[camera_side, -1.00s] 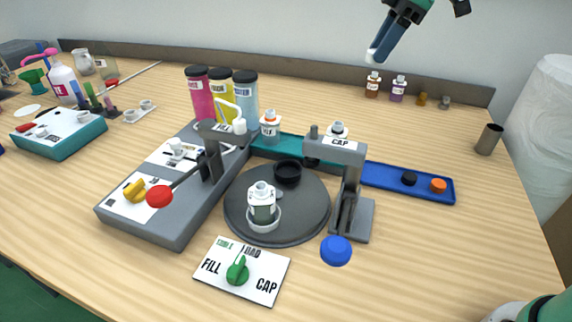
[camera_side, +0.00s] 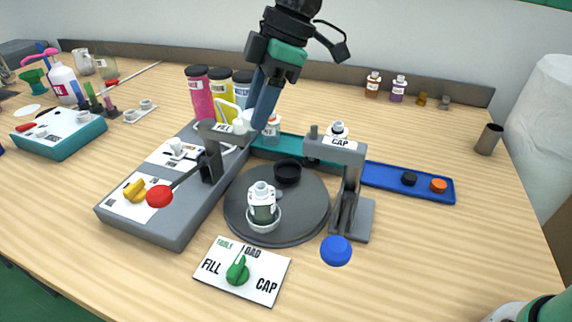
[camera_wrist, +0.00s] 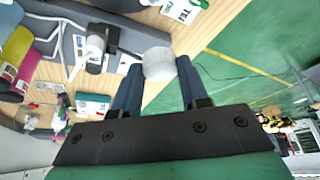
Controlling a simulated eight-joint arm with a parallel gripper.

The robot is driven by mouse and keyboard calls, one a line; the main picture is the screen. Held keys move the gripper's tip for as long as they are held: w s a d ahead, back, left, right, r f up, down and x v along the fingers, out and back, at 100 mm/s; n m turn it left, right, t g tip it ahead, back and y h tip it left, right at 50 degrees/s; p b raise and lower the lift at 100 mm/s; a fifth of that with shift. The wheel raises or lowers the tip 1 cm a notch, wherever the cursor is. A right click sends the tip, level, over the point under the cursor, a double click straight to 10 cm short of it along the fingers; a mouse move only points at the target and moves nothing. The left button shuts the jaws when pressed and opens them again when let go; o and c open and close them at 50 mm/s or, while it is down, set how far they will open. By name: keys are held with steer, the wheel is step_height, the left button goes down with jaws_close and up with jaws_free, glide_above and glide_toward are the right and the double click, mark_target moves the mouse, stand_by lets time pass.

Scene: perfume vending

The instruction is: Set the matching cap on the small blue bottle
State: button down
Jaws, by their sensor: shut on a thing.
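My gripper (camera_side: 257,122) is shut on a small white round piece, which shows between the fingers in the wrist view (camera_wrist: 158,63). In the side view it hangs near the FILL head (camera_side: 222,128), high above the table. A small bottle with white shoulders and a dark grey-green body (camera_side: 262,208) stands upright in a white holder on the dark turntable (camera_side: 305,222). Another small bottle with an orange collar (camera_side: 271,132) stands on the teal strip, partly behind my fingers. I cannot tell which is the blue one.
A black cap (camera_side: 409,178) and an orange cap (camera_side: 439,186) lie on the blue tray (camera_side: 380,178). A red-knobbed lever (camera_side: 160,196) and a blue-knobbed lever (camera_side: 336,250) stick out forward. Tall pink, yellow and light-blue containers stand behind the FILL head. The right front table is clear.

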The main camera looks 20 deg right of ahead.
mark_target(259, 186)
steer(key=shift+f, duration=5.15)
steer(key=shift+f, duration=0.7)
jaws_free()
steer(key=shift+r, duration=3.75)
steer(key=shift+d, duration=0.1)
